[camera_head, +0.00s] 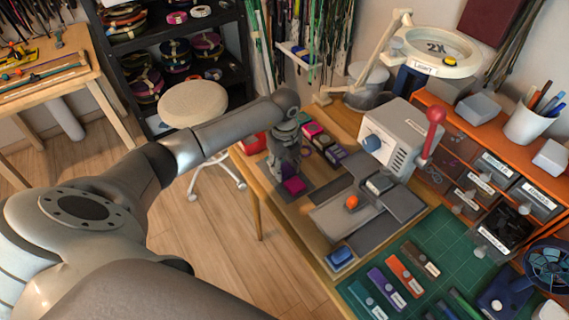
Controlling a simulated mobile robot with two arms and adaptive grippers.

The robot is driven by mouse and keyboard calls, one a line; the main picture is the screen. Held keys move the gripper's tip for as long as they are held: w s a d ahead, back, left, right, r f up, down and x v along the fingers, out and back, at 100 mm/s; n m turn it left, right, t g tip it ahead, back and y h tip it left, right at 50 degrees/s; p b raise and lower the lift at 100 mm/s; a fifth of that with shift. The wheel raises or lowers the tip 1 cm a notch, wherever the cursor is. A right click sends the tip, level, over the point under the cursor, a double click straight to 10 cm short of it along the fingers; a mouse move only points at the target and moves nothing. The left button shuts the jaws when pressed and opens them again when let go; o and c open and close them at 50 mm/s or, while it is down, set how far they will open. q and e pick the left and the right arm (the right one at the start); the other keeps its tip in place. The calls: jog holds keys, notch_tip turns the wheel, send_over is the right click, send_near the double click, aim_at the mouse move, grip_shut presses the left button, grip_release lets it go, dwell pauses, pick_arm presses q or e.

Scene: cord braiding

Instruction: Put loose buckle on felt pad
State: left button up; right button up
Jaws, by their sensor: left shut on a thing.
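My left gripper (287,163) points down over the near left part of the workbench. It is shut on a small magenta-purple piece (294,186), mostly hidden by the fingers. I cannot make out a buckle's shape in it. A flat dark grey pad (303,194), which looks like the felt pad, lies on the bench under and beside the gripper. I cannot tell whether the piece touches the pad. My right gripper is not in view.
A grey machine with a red lever (401,138) stands right of the gripper, with an orange knob (351,202) before it. Several small boxes (325,141) sit behind the gripper. A green mat (430,262) with coloured strips lies at the near right. A stool (193,103) stands left.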

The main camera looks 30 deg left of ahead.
pick_arm(q)
jog(key=shift+f, duration=0.15)
jog(key=shift+f, duration=0.3)
dwell(0.4)
jog(key=o, duration=0.9)
jog(key=shift+o, duration=0.2)
jog(key=shift+r, duration=0.1)
notch_tip(320, 180, up, 12)
